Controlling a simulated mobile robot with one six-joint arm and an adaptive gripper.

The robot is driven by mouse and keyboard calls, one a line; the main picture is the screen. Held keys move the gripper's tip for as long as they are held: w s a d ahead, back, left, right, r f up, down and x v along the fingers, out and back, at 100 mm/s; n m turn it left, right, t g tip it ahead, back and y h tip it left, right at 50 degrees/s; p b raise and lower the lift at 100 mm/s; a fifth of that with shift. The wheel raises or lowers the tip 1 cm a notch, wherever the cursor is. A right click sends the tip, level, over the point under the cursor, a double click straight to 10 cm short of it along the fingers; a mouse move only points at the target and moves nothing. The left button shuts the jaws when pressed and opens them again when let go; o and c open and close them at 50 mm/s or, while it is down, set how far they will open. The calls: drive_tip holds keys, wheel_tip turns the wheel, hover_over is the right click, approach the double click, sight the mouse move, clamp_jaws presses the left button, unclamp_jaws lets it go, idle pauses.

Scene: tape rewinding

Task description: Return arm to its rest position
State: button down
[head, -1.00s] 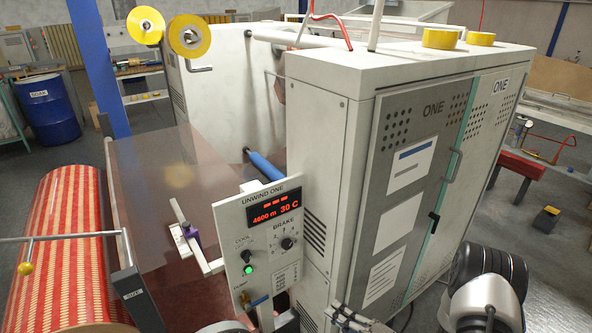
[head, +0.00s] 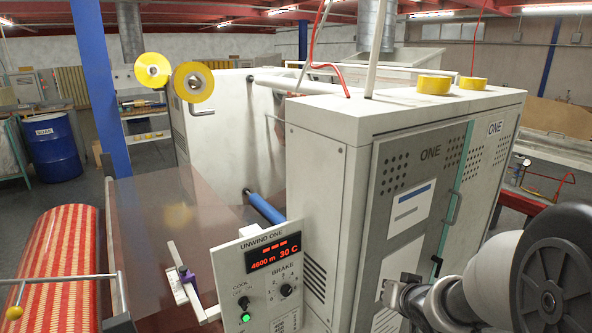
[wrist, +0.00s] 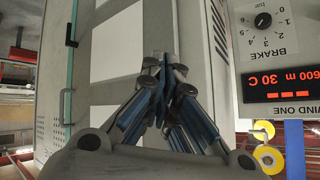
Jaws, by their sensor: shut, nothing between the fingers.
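My gripper (wrist: 168,92) shows in the wrist view with its blue-lined fingers drawn together, shut and empty. Behind it is the grey cabinet door with white sheets (wrist: 118,45). In the head view my arm reaches in from the lower right, and the gripper end (head: 392,292) is in front of the cabinet door (head: 415,205). The fingertips are hard to make out there. The unwind control panel (head: 268,275) stands left of the gripper, apart from it. The panel display reads 4600 m and 30 C and a green button is lit.
The machine cabinet (head: 325,190) fills the middle, with yellow tape rolls (head: 433,84) on top. A red-and-yellow patterned roll (head: 58,265) lies at the lower left. A blue drum (head: 55,148) stands at the far left. Two yellow reels (head: 193,82) are mounted above the web.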

drive_tip(key=s+a+r+g+h, duration=0.1)
drive_tip(key=s+r, duration=0.3)
drive_tip(key=s, duration=0.3)
drive_tip(key=s+r+g+h, duration=0.1)
drive_tip(key=s+r, duration=0.4)
drive_tip(key=s, duration=0.3)
drive_tip(key=s+a+n+g+y, duration=0.1)
drive_tip(key=s+a, duration=0.2)
drive_tip(key=s, duration=0.5)
drive_tip(key=s+a+n+g+y, duration=0.1)
drive_tip(key=s+a+n+g, duration=0.1)
drive_tip(key=s, duration=0.5)
drive_tip(key=shift+s+a, duration=0.35)
drive_tip(key=shift+a, duration=0.4)
